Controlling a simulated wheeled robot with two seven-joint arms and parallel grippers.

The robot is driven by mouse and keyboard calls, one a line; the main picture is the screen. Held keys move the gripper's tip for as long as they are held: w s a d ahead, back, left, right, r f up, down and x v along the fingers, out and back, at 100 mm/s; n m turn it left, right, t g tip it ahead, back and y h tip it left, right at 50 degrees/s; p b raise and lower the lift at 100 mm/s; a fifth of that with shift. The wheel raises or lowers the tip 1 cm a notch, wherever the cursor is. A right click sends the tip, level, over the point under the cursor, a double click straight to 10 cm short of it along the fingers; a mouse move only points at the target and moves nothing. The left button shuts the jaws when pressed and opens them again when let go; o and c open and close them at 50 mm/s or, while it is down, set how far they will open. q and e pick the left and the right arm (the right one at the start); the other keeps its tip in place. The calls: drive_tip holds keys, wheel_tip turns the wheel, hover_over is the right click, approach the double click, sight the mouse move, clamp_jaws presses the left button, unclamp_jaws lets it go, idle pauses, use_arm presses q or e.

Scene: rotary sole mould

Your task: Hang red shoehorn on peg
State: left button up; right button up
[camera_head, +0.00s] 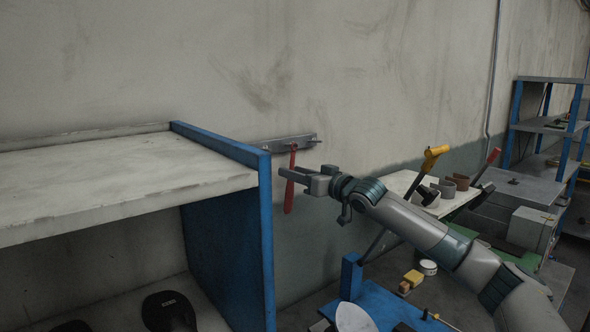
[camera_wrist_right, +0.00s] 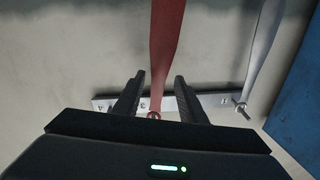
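The red shoehorn (camera_head: 288,195) hangs down against the wall below the metal peg rail (camera_head: 283,144), just right of the blue shelf side. In the right wrist view the red shoehorn (camera_wrist_right: 165,45) runs between the fingers, and its ring end lies at a peg on the rail (camera_wrist_right: 208,101). The exact fit of ring on peg is too small to tell. My right gripper (camera_head: 293,181) is around the shoehorn. In the wrist view its fingers (camera_wrist_right: 160,76) are open, with a gap on each side of it. My left gripper is out of view.
A silver shoehorn (camera_wrist_right: 262,50) hangs from a neighbouring peg (camera_wrist_right: 241,106) in the wrist view. The blue side panel (camera_head: 228,250) of the shelf stands close to the left. A bench with cups (camera_head: 447,187) and a yellow-handled tool (camera_head: 434,153) lies to the right.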

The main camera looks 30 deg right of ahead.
drive_tip(key=shift+w, duration=0.1)
drive_tip(key=shift+c, duration=0.4)
clamp_jaws()
drive_tip(key=shift+w+d+r+p, duration=0.1)
drive_tip(key=shift+d+p, duration=0.4)
drive_tip(key=shift+p, duration=0.3)
idle(0.4)
drive_tip(key=shift+d+p, duration=0.3)
drive_tip(key=shift+d, duration=0.1)
idle(0.8)
drive_tip(key=shift+c, duration=1.4)
unclamp_jaws()
drive_tip(key=o, duration=0.4)
drive_tip(key=shift+d, duration=0.2)
